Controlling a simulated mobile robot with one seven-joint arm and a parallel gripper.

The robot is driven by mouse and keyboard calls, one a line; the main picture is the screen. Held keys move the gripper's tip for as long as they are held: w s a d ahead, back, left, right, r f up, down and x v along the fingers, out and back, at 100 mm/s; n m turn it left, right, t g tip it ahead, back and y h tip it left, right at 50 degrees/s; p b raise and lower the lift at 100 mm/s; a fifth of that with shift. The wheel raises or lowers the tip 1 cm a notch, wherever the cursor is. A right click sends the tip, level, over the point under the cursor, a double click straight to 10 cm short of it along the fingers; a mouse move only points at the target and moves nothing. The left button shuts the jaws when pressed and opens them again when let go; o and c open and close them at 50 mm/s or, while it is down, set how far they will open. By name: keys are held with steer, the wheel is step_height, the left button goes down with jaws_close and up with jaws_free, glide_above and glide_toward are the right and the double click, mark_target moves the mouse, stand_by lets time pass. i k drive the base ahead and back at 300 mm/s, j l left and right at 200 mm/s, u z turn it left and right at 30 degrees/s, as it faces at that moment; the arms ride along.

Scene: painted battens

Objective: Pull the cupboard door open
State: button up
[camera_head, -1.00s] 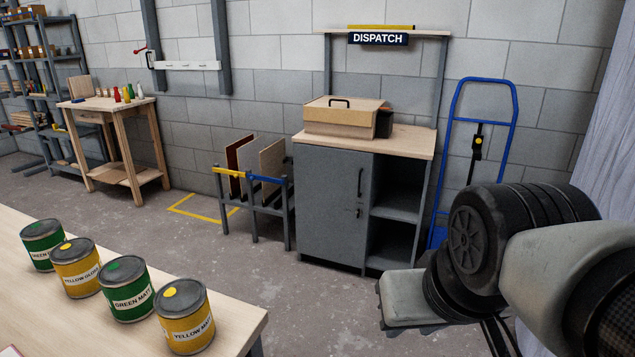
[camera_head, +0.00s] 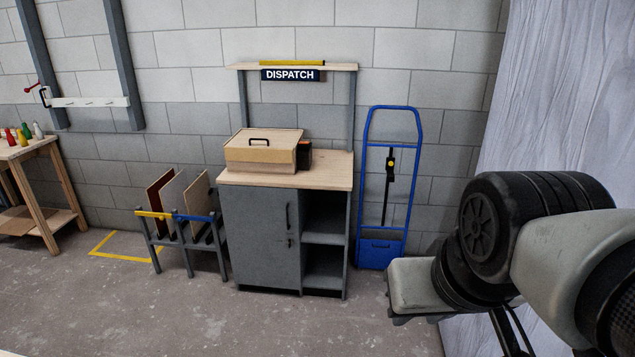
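The grey cupboard door (camera_head: 259,238) is on the left part of the dispatch cabinet and looks shut. Its dark vertical handle (camera_head: 288,216) is near the door's right edge, with a small lock or keyhole below it. The cabinet has a pale wooden top (camera_head: 330,171) and open shelves right of the door. My arm fills the right side of the view, well apart from the cabinet. The fingers of my gripper do not show clearly, so its state is hidden.
A blue hand truck (camera_head: 388,190) leans on the wall right of the cabinet. A rack with upright boards (camera_head: 182,215) stands close on the left. A wooden box (camera_head: 262,150) sits on top. The concrete floor (camera_head: 270,320) in front is clear.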

mark_target(259, 221)
steer(key=i+l, duration=0.1)
steer(key=i, duration=0.7)
steer(key=i+u, duration=0.4)
steer(key=i, duration=0.3)
steer(key=i+l+u, duration=0.15)
steer(key=i+u, duration=0.3)
steer(key=i, duration=0.3)
steer(key=i+j+z, duration=0.1)
steer(key=i+z, duration=0.15)
steer(key=i, duration=0.15)
steer(key=i+j+z, duration=0.25)
steer(key=i+l, duration=0.1)
